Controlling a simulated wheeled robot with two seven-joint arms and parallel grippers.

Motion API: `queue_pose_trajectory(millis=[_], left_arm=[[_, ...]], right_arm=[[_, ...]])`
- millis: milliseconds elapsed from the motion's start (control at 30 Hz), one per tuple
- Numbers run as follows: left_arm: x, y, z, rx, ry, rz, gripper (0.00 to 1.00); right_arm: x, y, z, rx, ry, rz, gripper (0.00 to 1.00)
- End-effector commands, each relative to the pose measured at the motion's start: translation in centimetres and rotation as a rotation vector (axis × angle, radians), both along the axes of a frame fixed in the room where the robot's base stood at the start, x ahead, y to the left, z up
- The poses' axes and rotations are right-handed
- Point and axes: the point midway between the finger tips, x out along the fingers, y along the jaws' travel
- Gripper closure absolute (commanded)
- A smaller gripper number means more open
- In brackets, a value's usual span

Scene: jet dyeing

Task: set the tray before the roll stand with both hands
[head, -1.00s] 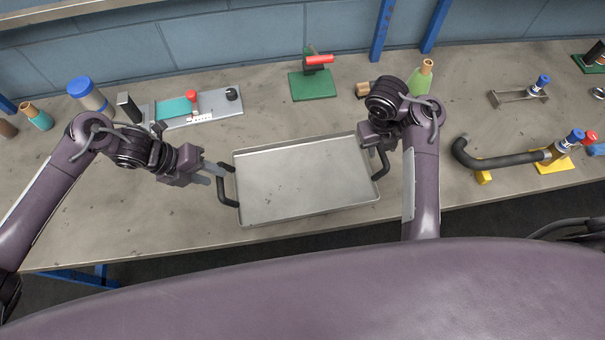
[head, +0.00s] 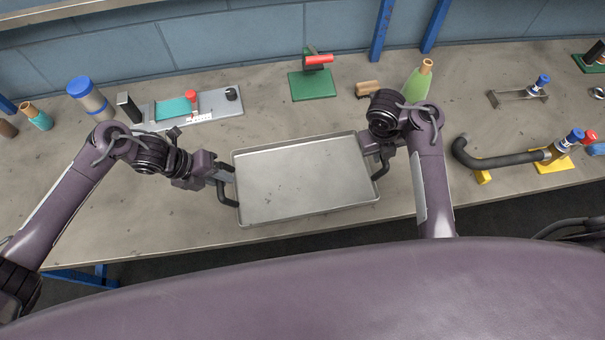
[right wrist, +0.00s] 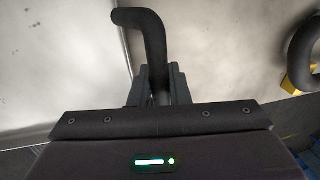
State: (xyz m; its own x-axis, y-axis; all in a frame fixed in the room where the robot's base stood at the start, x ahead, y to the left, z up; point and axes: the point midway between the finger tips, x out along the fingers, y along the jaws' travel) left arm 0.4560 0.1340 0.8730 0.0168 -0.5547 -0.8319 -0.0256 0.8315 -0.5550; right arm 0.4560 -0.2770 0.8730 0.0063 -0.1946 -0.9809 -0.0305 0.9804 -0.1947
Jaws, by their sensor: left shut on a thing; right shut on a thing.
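The tray (head: 300,180) is a shallow grey metal pan with a black handle at each short side. It lies near the front edge of the table, empty. My left gripper (head: 224,178) is shut on the tray's left handle (head: 222,200). My right gripper (head: 374,152) is shut on the right handle (head: 381,178). In the right wrist view the black handle (right wrist: 150,40) rises from between my fingers, with the tray's pale surface (right wrist: 60,50) at the left. I cannot tell which object is the roll stand; a green-based stand with a red bar (head: 318,60) is behind the tray.
A plate with a teal strip and red knob (head: 190,105) stands behind my left gripper. A green bottle (head: 418,82) and a small wooden piece (head: 368,88) are behind my right gripper. A black hose (head: 490,161) lies at right. Table between tray and green base is clear.

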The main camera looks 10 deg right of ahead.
Motion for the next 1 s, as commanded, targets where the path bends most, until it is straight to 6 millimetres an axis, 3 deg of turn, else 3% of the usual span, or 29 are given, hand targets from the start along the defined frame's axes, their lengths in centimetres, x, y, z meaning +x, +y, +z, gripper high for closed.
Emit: queue_pose_trajectory(millis=[433, 1000], left_arm=[[0.1, 0.1, 0.5, 0.000, -0.001, 0.001, 1.00], [0.0, 0.1, 5.1, 0.001, -0.001, 0.001, 1.00]], right_arm=[[0.1, 0.0, 0.5, 0.000, -0.002, 0.000, 1.00], [0.0, 0.0, 5.2, -0.001, -0.001, 0.000, 1.00]])
